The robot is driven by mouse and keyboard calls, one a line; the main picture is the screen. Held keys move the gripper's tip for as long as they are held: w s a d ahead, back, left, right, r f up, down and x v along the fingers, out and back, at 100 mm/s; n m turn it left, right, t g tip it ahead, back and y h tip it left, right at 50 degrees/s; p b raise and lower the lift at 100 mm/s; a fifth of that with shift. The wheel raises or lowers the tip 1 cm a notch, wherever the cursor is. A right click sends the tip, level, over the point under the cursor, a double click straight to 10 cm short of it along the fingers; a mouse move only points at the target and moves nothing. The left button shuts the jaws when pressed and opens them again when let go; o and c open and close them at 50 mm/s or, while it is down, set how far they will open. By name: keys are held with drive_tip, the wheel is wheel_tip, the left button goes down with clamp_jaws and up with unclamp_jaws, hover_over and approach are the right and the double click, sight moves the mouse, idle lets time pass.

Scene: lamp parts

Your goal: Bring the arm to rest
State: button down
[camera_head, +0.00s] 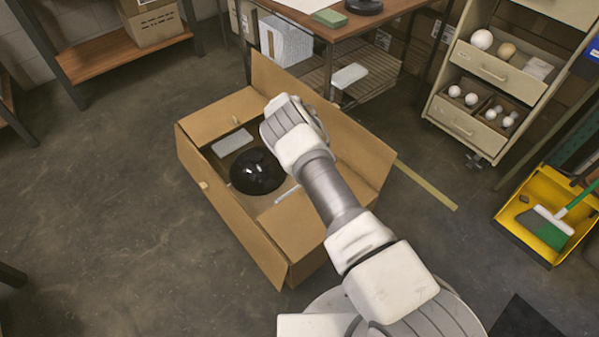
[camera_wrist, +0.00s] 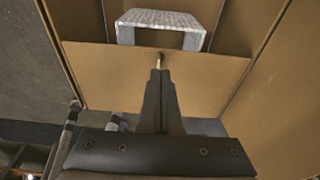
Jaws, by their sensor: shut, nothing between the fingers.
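My arm reaches over an open cardboard box (camera_head: 225,225) in the head view, and its wrist hides my gripper there. In the wrist view my gripper (camera_wrist: 159,75) has its two dark fingers together with nothing between them. Their tips point towards a cardboard panel (camera_wrist: 95,75); I cannot tell whether they touch it. A small tan piece shows just past the tips. A glossy black dome (camera_head: 257,171) lies in the box, left of my arm, with a grey-white flat block (camera_head: 232,142) beside it.
A wooden table (camera_head: 330,25) stands behind the box, with a white foam piece (camera_head: 287,42) beneath. A drawer cabinet (camera_head: 490,70) with pale bulbs stands at the right. A yellow tray (camera_head: 530,240) holds a green brush. The floor left of the box is clear.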

drive_tip(key=d+r+n+t+y+p, duration=0.1)
drive_tip(key=d+r+n, duration=0.1)
drive_tip(key=r, duration=1.2)
drive_tip(key=d+r+n+y+p, duration=0.1)
drive_tip(key=d+r+n, duration=0.15)
drive_tip(key=r, duration=1.15)
drive_tip(key=s+d+r+n+t, duration=0.1)
drive_tip(key=s+d+r+n, duration=0.2)
drive_tip(key=r, duration=0.4)
drive_tip(key=s+d+r+n+t, duration=0.1)
drive_tip(key=s+r+n, duration=0.3)
drive_tip(key=r, duration=0.4)
drive_tip(key=s+d+r+n+t, duration=0.1)
drive_tip(key=s+r+n, duration=0.3)
drive_tip(key=s, duration=0.3)
drive_tip(key=s+d+r+n+t, duration=0.1)
drive_tip(key=s+r+n, duration=0.35)
drive_tip(key=s, duration=0.35)
drive_tip(key=s+d+n+t, duration=0.2)
drive_tip(key=s+n, duration=0.6)
drive_tip(key=s, duration=0.6)
wheel_tip(320, 180, up, 23)
drive_tip(key=p, duration=2.3)
drive_tip(key=shift+s+h, duration=0.2)
drive_tip(key=shift+h, duration=0.2)
drive_tip(key=shift+f, duration=0.15)
